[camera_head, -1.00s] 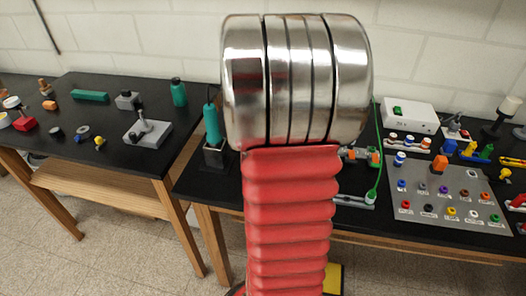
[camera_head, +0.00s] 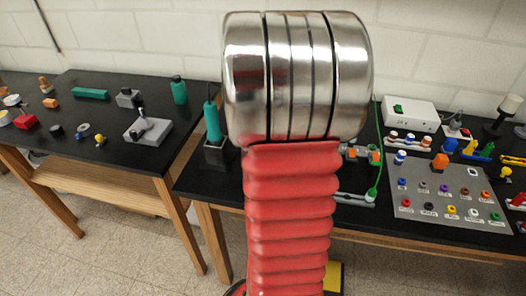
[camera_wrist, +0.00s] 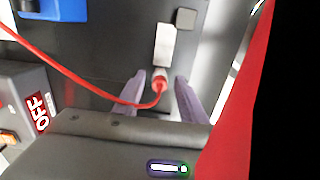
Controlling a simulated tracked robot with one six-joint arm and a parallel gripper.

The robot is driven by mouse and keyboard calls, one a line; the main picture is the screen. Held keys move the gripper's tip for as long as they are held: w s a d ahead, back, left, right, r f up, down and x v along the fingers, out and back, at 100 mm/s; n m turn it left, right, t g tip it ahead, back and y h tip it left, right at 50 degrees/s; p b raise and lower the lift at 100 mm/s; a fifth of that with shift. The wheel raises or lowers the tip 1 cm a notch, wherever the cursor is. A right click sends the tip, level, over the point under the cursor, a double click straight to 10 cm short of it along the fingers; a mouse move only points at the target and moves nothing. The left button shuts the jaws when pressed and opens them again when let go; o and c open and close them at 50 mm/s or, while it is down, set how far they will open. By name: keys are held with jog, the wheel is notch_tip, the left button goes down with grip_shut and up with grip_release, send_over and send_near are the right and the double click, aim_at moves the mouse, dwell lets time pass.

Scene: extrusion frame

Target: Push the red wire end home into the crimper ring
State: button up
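In the wrist view, a red wire (camera_wrist: 85,83) runs in from the upper left and bends up into a thicker red end (camera_wrist: 159,80). This end sits between the two purple-grey fingers of my gripper (camera_wrist: 160,78). A gap shows on both sides, so the fingers look open around it, not touching. A pale, bright block (camera_wrist: 165,45) lies just beyond the red end, close to it or touching; I cannot tell which. I cannot make out the crimper ring for sure. In the head view my arm hides the gripper and the wire end.
In the wrist view, a blue part (camera_wrist: 65,8) is at the upper left and a dark box marked OFF (camera_wrist: 40,112) at the left. In the head view, a grey panel with coloured posts (camera_head: 415,212) and a white box (camera_head: 410,116) stand on the right bench.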

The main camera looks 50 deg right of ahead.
notch_tip(320, 180, up, 14)
jog(key=shift+f, duration=0.2)
dwell(0.4)
dwell(0.5)
jog(key=s+a+f+m+t, duration=0.1)
jog(key=a+m+t, duration=0.1)
jog(key=a, duration=1.5)
jog(key=s+a+f+m+t, duration=0.1)
jog(key=a+m+t, duration=0.1)
jog(key=a, duration=1.6)
jog(key=shift+a+f+m+t, duration=0.15)
jog(key=shift+f+m+t, duration=0.15)
jog(key=shift+t, duration=0.5)
